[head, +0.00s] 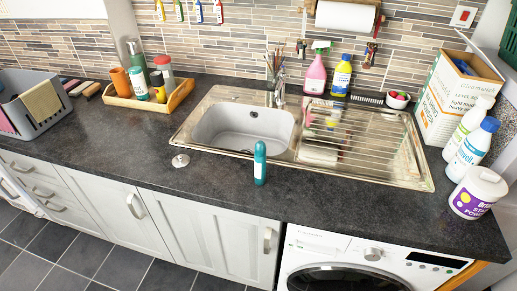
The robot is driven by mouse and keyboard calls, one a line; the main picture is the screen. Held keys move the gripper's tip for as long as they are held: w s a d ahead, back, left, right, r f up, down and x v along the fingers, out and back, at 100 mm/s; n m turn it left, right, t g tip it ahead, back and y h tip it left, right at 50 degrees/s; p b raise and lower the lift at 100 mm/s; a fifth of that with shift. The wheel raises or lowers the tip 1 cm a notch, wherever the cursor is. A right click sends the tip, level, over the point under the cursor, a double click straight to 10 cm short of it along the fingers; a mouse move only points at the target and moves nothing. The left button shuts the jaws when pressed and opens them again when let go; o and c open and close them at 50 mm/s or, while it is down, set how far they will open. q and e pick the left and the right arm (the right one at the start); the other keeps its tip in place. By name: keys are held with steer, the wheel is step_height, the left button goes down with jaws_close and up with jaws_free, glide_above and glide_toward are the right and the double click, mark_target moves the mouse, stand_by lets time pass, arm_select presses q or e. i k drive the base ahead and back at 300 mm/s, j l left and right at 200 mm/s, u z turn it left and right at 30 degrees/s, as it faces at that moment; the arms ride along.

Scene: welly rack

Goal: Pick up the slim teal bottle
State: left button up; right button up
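The slim teal bottle (260,164) stands upright on the dark worktop, just in front of the sink, near the worktop's front edge. It has a darker teal cap and a pale label low on its side. Its top overlaps the sink's front rim in the picture. Neither of my grippers shows in the head view.
The sink (243,127) with its draining rack is behind the bottle. A small round metal lid (180,160) lies to the left. A wooden tray (120,101) with bottles stands further left. A white tub (476,193) and bottles stand at right. Worktop beside the bottle is clear.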

mark_target(260, 146)
steer(key=i+l+u, duration=0.15)
steer(key=l, duration=0.25)
steer(key=i+l+u, duration=0.1)
steer(key=l, duration=0.3)
steer(key=i+l+u, duration=0.15)
steer(key=l, duration=0.3)
steer(key=l+u, duration=0.1)
steer(key=l, duration=0.25)
